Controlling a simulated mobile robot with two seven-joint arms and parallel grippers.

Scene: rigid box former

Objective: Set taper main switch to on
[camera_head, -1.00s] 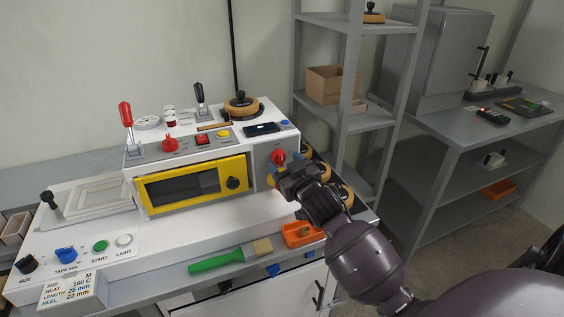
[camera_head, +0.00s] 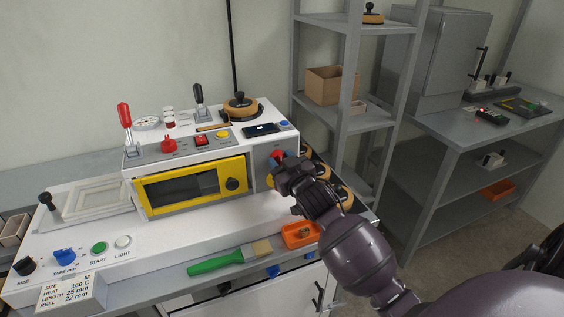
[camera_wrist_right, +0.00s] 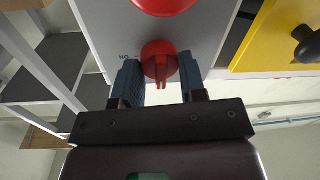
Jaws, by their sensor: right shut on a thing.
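The taper main switch is a red rotary knob (camera_head: 277,156) on the right part of the machine's front panel. It shows in the right wrist view (camera_wrist_right: 160,62), with its ridge pointing down towards the gripper's palm. A small "ON" label (camera_wrist_right: 125,57) appears upside down to its left there. My right gripper (camera_head: 277,165) is at the knob; in the wrist view its two blue fingers (camera_wrist_right: 160,80) are on either side of the knob, shut on it. The fingers hide part of the knob in the head view. My left gripper is not in view.
A larger red round part (camera_wrist_right: 165,4) is close by the knob in the wrist view. The yellow-framed window (camera_head: 190,186) is left of the gripper. An orange tray (camera_head: 300,235) and a green-handled brush (camera_head: 216,262) lie in front. Shelves (camera_head: 340,120) stand to the right.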

